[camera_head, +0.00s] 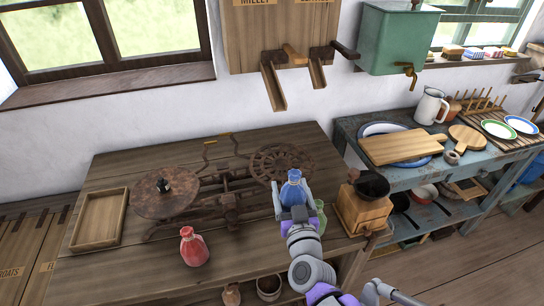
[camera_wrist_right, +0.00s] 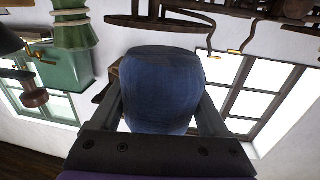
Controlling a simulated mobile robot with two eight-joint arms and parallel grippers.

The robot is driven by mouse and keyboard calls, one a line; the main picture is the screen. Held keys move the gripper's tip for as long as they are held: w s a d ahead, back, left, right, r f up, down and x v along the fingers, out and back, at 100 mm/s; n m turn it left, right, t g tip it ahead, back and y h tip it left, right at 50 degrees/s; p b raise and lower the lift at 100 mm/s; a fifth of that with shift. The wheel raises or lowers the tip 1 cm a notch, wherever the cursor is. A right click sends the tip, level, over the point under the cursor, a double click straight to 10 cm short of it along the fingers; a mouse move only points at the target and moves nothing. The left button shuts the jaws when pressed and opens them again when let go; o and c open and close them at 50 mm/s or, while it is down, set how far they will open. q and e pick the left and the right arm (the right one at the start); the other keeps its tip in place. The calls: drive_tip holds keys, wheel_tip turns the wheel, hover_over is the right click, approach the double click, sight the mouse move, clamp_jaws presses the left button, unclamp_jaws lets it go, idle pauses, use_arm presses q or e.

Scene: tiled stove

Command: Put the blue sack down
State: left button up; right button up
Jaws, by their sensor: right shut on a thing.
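The blue sack (camera_head: 293,190) is upright between the fingers of my right gripper (camera_head: 297,212), near the right end of the wooden table (camera_head: 125,265). In the wrist view the blue sack (camera_wrist_right: 165,90) fills the space between both fingers (camera_wrist_right: 165,112). The gripper is shut on it. In the head view it appears just in front of the scale's spoked right pan (camera_head: 280,163); I cannot tell its exact height above the table. A green sack (camera_head: 320,216) stands close on the right, partly hidden by my gripper. My left gripper is not in view.
A red sack (camera_head: 194,248) stands at the table's front. The scale's round left plate (camera_head: 150,204) carries a small dark object. An empty wooden tray (camera_head: 101,220) lies at left. A coffee grinder (camera_head: 362,208) stands at right. Wooden chutes (camera_head: 272,85) hang above the table's back.

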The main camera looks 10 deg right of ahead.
drive_tip(key=shift+d, duration=0.15)
drive_tip(key=w, duration=0.6)
drive_tip(key=w+d, duration=0.1)
drive_tip(key=w, duration=1)
drive_tip(key=shift+w+d, duration=0.4)
drive_tip(key=shift+f, duration=0.15)
